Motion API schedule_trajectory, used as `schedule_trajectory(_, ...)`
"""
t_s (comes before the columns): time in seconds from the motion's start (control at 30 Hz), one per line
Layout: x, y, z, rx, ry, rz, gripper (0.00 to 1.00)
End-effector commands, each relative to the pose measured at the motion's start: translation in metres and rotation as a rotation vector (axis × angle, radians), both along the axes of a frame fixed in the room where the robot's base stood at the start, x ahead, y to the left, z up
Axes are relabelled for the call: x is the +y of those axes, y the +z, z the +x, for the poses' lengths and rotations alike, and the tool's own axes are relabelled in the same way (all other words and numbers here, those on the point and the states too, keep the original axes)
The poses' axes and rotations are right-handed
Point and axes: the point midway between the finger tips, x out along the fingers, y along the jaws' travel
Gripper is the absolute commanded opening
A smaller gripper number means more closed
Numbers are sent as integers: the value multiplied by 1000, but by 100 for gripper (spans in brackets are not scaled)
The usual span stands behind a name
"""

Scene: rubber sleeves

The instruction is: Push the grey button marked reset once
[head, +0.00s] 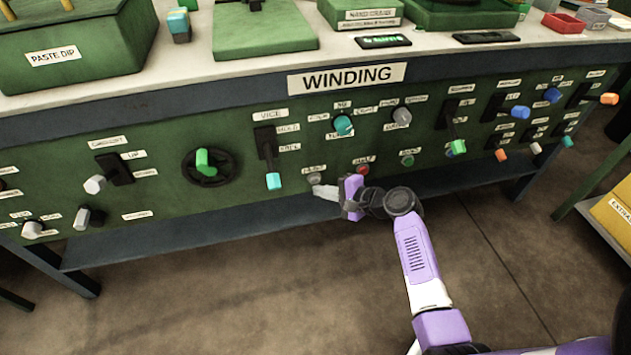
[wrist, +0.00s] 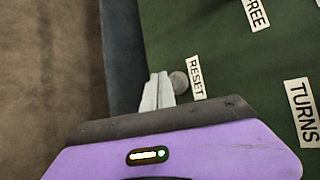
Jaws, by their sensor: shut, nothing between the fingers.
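The grey reset button (head: 314,178) is on the lower part of the green panel under the WINDING sign, left of a red button. In the wrist view the grey button (wrist: 179,82) shows beside the label RESET (wrist: 196,77). My gripper (head: 316,189) is shut and empty, with its fingertips just below the button in the head view. In the wrist view my fingertips (wrist: 159,80) are right beside the button and overlap its edge. I cannot tell whether they touch it, and the button's depth is not clear.
A red button (head: 362,169) and a green button (head: 407,161) sit to the right on the same panel. A lever with a cyan tip (head: 273,181) hangs close on the left. A teal knob (head: 344,125) is above. Open floor lies in front.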

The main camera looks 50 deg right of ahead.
Motion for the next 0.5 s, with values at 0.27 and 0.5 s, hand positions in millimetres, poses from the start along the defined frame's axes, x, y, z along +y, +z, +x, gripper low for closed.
schedule_trajectory(0.27, -4, 0, 7, 0, 1, 0, 0)
schedule_trajectory(0.5, -4, 0, 7, 0, 0, 0, 0)
